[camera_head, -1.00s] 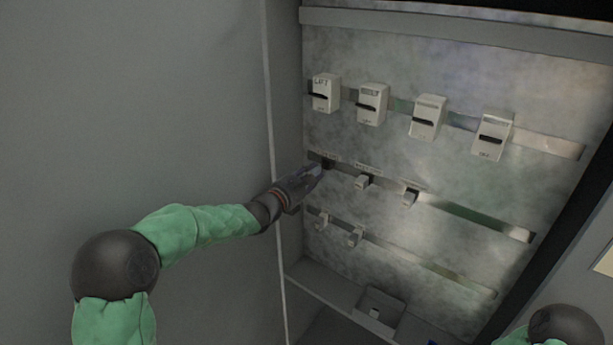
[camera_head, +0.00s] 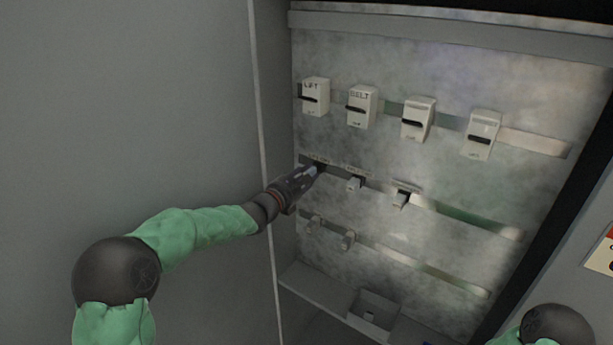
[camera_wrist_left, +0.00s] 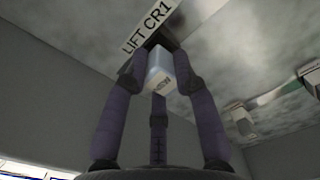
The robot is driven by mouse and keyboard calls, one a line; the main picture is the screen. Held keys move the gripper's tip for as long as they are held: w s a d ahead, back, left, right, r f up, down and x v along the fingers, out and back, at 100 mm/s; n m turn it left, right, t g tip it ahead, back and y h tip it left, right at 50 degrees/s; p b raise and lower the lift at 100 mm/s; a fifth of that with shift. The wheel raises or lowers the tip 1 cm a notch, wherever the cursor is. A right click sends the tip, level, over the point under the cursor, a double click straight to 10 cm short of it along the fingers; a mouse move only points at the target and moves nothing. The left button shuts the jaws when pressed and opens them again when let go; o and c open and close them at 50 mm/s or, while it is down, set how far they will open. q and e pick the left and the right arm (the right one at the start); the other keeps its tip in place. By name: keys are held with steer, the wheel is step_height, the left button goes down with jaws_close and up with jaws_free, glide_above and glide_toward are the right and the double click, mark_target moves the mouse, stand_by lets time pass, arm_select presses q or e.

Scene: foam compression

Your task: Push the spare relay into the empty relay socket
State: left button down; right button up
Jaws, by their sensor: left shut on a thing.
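The spare relay (camera_wrist_left: 160,74) is a small pale block with printing on its face. My left gripper (camera_wrist_left: 164,80) is shut on it, with fingers on both sides, and holds it just below the LIFT CR1 label (camera_wrist_left: 149,28). The dark relay socket (camera_wrist_left: 166,42) shows behind the relay's upper end; I cannot tell how far the relay sits in it. In the head view my left gripper (camera_head: 309,177) is at the left end of the middle rail and hides most of the relay. My right gripper is out of view.
Two fitted relays (camera_head: 354,184) (camera_head: 402,198) sit right of the socket on the middle rail. Several white breakers (camera_head: 362,107) line the top rail. An open bin (camera_head: 386,301) stands below. The cabinet's left edge is close to my left arm.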

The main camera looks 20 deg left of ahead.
arm_select(q)
steer(key=shift+w+m+b, duration=0.15)
steer(key=shift+m+b, duration=0.15)
steer(key=shift+b, duration=0.3)
steer(key=shift+d+f+b, duration=0.1)
steer(key=shift+b, duration=0.8)
stand_by(0.8)
steer(key=shift+w+d, duration=0.25)
steer(key=shift+w, duration=0.35)
stand_by(0.4)
steer(key=c, duration=1.2)
jaws_free()
steer(key=shift+c, duration=0.2)
steer(key=o, duration=0.3)
steer(key=shift+w, duration=0.1)
steer(key=shift+b+v, duration=1.4)
steer(key=shift+v, duration=1.6)
